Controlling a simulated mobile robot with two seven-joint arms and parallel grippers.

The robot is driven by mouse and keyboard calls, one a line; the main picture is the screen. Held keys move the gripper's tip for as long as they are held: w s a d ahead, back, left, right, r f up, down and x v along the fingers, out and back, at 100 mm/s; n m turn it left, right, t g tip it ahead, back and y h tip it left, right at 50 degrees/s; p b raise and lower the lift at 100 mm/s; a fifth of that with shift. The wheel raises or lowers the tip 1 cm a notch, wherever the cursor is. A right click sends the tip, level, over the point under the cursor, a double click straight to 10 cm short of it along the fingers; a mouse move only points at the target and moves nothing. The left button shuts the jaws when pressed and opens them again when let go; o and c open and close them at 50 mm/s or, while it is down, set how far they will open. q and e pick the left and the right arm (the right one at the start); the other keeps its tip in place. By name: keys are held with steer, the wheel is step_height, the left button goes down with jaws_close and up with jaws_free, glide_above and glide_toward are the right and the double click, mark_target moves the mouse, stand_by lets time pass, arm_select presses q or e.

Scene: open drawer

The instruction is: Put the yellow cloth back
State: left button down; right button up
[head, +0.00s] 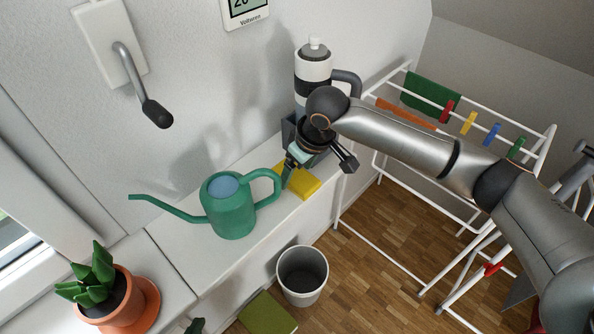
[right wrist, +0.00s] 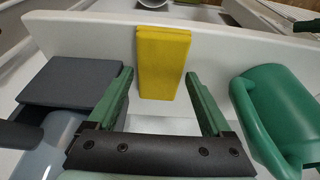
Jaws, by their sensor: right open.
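The folded yellow cloth (head: 305,184) lies on the white ledge, beside the watering can's handle. In the right wrist view, the cloth (right wrist: 163,62) appears as an upright yellow block ahead of the fingers, roughly centred between them. My right gripper (head: 290,168) is above the ledge at the cloth's wall-side edge. A small dark green tip (head: 195,325) at the head view's bottom edge seems to be my left gripper; the rest is cut off.
The green watering can (head: 232,210) stands close left of the cloth. A grey box (right wrist: 72,80) and a coffee-machine-like appliance (head: 313,68) are on the other side. A potted plant (head: 110,295) stands left. A bin (head: 302,274) and drying rack (head: 400,287) are on the floor.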

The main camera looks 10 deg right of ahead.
steer(key=v, duration=1.1)
steer(key=shift+r, duration=0.2)
steer(key=shift+s, duration=0.1)
stand_by(0.8)
